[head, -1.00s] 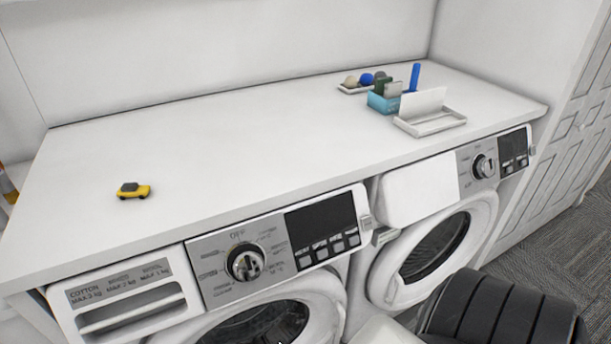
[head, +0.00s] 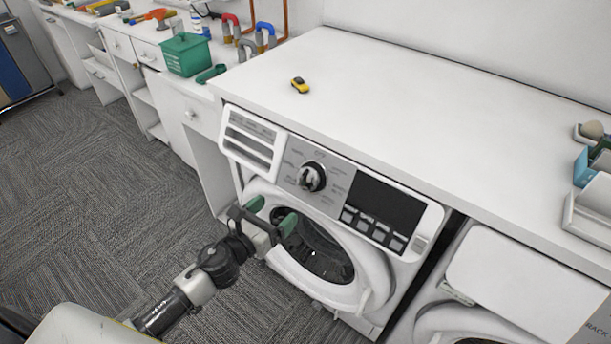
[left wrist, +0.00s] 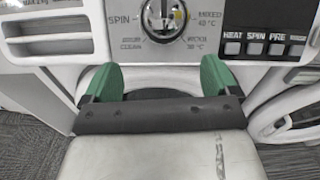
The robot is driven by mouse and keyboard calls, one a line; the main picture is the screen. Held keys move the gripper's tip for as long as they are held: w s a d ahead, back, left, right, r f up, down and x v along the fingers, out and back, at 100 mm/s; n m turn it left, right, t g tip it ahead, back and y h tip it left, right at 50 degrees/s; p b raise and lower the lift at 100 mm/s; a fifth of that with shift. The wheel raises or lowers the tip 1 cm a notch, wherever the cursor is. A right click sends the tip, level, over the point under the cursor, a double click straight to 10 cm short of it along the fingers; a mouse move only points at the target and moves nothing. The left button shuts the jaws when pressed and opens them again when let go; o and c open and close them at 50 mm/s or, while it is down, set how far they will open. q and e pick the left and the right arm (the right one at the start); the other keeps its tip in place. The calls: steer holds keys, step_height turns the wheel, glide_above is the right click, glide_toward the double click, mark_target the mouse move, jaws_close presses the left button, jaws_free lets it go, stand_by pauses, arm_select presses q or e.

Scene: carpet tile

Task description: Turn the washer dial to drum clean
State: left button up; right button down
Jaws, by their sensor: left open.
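The washer (head: 375,262) stands under the white counter, its front panel facing me. Its round silver dial (head: 311,177) is on the grey panel, left of the dark display. In the left wrist view the dial (left wrist: 163,17) is at the top, partly cut off, with "SPIN" and a "DRUM CLEAN"-like label to its left. My left gripper (head: 271,212), with green fingertips, is open and empty in front of the washer, below and left of the dial. In the left wrist view the gripper (left wrist: 159,82) has its fingers apart, below the dial and not touching it. My right gripper is not in view.
A detergent drawer (head: 252,140) is left of the dial. A second machine (head: 525,285) stands at the right. A yellow toy car (head: 300,85) is on the counter (head: 400,80). A green bin (head: 186,54) sits on the workbench at the left. Carpet is free at the left.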

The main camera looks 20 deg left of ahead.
mark_target(304, 181)
arm_select(q)
steer(key=shift+m, duration=0.6)
steer(key=w, duration=0.1)
steer(key=w+d+r+p, duration=0.1)
steer(key=w, duration=0.1)
steer(key=w+d, duration=0.1)
steer(key=w, duration=0.1)
steer(key=shift+r, duration=0.35)
steer(key=x, duration=0.5)
steer(key=shift+d+p, duration=0.2)
steer(key=shift+p, duration=0.15)
steer(key=shift+w+d, duration=0.1)
steer(key=shift+w, duration=0.15)
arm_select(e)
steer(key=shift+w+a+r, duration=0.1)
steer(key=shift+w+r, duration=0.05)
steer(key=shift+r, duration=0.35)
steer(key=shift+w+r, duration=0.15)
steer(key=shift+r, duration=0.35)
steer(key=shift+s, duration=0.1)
arm_select(q)
steer(key=c, duration=0.9)
